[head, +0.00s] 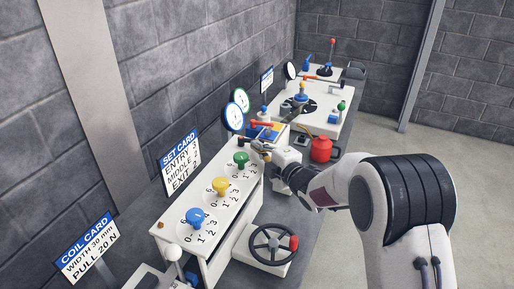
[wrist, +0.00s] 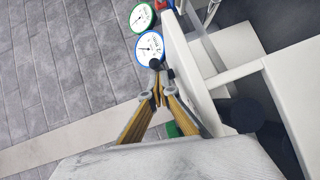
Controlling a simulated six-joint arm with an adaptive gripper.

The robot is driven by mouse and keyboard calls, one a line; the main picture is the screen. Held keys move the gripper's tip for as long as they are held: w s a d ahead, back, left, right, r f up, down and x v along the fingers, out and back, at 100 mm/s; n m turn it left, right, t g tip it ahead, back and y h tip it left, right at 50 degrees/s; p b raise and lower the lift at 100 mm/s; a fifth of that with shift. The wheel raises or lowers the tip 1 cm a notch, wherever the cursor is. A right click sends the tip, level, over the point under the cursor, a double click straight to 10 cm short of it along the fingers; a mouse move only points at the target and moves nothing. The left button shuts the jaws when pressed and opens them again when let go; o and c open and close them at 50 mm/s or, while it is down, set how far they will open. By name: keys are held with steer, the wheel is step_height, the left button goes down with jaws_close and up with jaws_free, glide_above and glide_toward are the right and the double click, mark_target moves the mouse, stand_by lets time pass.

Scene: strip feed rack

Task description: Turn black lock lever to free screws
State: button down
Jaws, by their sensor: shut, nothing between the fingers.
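My gripper (wrist: 159,98) is shut and empty, with its yellow-sided fingers close together in the wrist view. A small black knob (wrist: 155,63), which looks like the lock lever's end, shows just ahead of the fingertips; I cannot tell whether they touch it. In the head view my gripper (head: 262,149) is at the far end of the white screw panel (head: 216,238), beside the green screw knob (head: 241,159). The yellow (head: 221,185) and blue (head: 195,217) screw knobs stand nearer, each on a numbered dial. The lever is too small to make out there.
Two round gauges (head: 233,117) stand behind the panel's far end. A red-orange handle on a blue block (head: 264,132) lies just past my gripper. A handwheel (head: 271,244) sits at the front. A red can (head: 321,149) stands right of my gripper. A set card (head: 180,160) stands behind.

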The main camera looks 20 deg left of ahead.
steer(key=shift+w+d+n+g+y, duration=0.1)
steer(key=shift+w+n+g+y, duration=0.35)
steer(key=shift+n+g, duration=0.25)
steer(key=shift+w+d+n+g+y, duration=0.1)
steer(key=shift+w+n+g+y, duration=0.35)
steer(key=shift+g, duration=0.35)
steer(key=shift+w+a, duration=0.1)
steer(key=shift+w, duration=1.25)
steer(key=shift+w+a, duration=0.35)
steer(key=shift+w, duration=0.3)
steer(key=shift+w+a, duration=0.3)
steer(key=shift+w, duration=0.35)
steer(key=shift+w+a, duration=0.95)
steer(key=shift+a, duration=0.2)
steer(key=shift+w+d, duration=0.1)
steer(key=w+d+r, duration=0.1)
steer(key=w+d, duration=0.5)
steer(key=d, duration=0.1)
steer(key=shift+w+r, duration=0.2)
steer(key=shift+w, duration=0.2)
